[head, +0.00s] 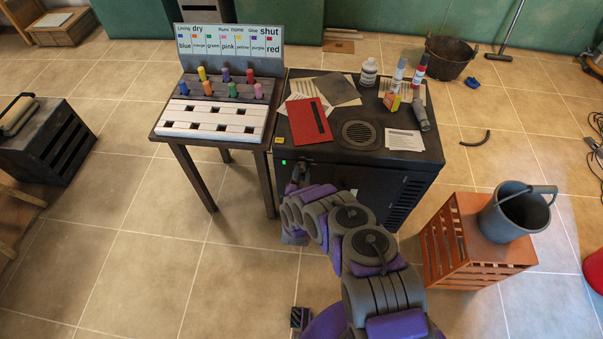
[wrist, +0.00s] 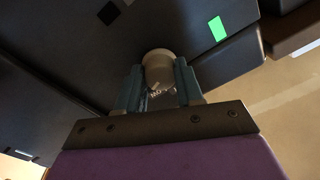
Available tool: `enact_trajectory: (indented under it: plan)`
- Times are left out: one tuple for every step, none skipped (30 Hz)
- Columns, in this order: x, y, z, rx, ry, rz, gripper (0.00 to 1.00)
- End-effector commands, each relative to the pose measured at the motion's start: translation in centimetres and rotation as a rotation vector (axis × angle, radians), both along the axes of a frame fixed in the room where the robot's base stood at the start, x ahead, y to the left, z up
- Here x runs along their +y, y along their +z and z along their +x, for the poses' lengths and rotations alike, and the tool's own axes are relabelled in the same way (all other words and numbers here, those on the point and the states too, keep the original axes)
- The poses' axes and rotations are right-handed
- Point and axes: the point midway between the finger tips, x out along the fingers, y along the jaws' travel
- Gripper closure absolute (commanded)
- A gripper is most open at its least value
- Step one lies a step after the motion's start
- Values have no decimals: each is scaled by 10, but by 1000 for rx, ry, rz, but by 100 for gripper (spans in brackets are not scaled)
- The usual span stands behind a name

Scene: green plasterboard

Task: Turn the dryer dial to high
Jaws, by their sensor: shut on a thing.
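The dryer is a black box-shaped cabinet (head: 340,190) in the middle of the head view, with a round grille on top. Its dial (wrist: 158,68) is a pale round knob on the dark front face in the wrist view. My gripper (wrist: 158,88) is shut on the dial, one finger on each side of it. Small white marks show between the fingers, too small to read. A bright green patch (wrist: 218,28) is on the dryer's front, right of the dial in the wrist view. In the head view my gripper (head: 298,178) is at the front's upper left and hides the dial.
A small table (head: 168,134) with coloured pegs and a sign board stands left of the dryer. A red folder (head: 308,120), bottles and papers lie on the dryer top. A wooden crate (head: 466,262) with a grey bucket (head: 512,218) stands to the right. The tiled floor at front left is clear.

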Motion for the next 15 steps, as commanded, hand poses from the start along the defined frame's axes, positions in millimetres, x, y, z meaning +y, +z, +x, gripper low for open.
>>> enact_trajectory:
  plan:
    - [1,-3,-2,6,4,28,94]
    - [2,-3,-2,6,4,45,94]
    - [2,-3,-2,5,4,65,94]
    - [2,-3,-2,5,4,80,94]
    - [1,-3,-2,4,3,92,94]
    - [1,-3,-2,4,4,108,94]
    - [1,-3,-2,4,4,119,94]
    - [1,-3,-2,3,3,127,94]
    - [1,-3,-2,3,3,138,94]
    - [1,-3,-2,3,2,146,94]
    - [1,-3,-2,3,3,152,94]
    - [1,-3,-2,3,3,158,94]
    - [1,-3,-2,3,3,162,94]
    - [1,-3,-2,3,3,166,94]
    - [2,-3,-2,3,3,169,94]
